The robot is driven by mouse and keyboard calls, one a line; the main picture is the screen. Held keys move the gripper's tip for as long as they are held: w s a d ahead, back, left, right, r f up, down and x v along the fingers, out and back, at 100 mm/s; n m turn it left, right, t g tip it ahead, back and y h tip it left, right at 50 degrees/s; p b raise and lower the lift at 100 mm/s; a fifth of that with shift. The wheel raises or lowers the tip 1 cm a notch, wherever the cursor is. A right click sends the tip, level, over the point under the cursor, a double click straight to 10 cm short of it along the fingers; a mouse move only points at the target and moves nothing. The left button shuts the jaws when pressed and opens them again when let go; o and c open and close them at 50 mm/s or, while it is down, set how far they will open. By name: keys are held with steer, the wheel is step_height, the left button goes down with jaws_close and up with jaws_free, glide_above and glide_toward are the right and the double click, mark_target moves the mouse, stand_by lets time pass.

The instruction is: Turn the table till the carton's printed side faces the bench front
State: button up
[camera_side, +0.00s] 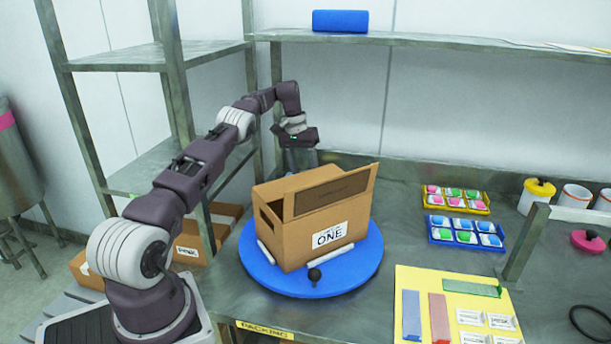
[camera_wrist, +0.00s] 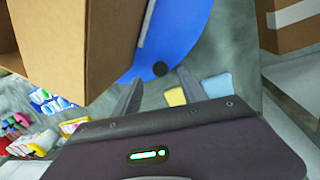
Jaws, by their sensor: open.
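The open-topped brown carton (camera_side: 275,222) stands on the round blue table (camera_side: 368,262). Its side with the white "ONE" label (camera_side: 330,236) faces the side camera, turned somewhat to the right of the bench's front edge.
A yellow tray (camera_side: 424,200) and a blue tray (camera_side: 431,232) of coloured packs lie right of the table. A yellow board (camera_side: 455,315) with blocks is at front right. A shelf (camera_side: 430,40) runs above the back. The yellow front-edge label (camera_side: 265,330) marks the bench front.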

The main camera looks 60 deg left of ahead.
steer(key=shift+c, duration=0.9)
steer(key=shift+s+a+r+n, duration=0.1)
steer(key=shift+a+r+n, duration=0.05)
steer(key=shift+n, duration=0.45)
steer(key=c, duration=0.3)
steer(key=n, duration=0.3)
steer(key=s+a+r+n, duration=0.1)
steer(key=n, duration=0.2)
steer(key=s+n+t, duration=0.1)
steer(key=n, duration=0.1)
steer(key=shift+a+r+n, duration=0.25)
steer(key=shift+r+n, duration=0.15)
jaws_close()
steer(key=s+d+n+y, duration=0.1)
steer(key=s+n, duration=0.6)
steer(key=n, duration=1)
steer(key=shift+t, duration=0.3)
steer(key=x, duration=0.8)
steer(key=shift+w+f, duration=0.1)
steer(key=shift+w, duration=0.15)
steer(key=w, duration=0.3)
steer(key=shift+w+d, duration=0.15)
steer(key=shift+d, duration=0.2)
steer(key=shift+w+d+r, duration=0.1)
steer(key=shift+w+r, duration=0.1)
steer(key=shift+w, duration=0.15)
steer(key=shift+w, duration=0.15)
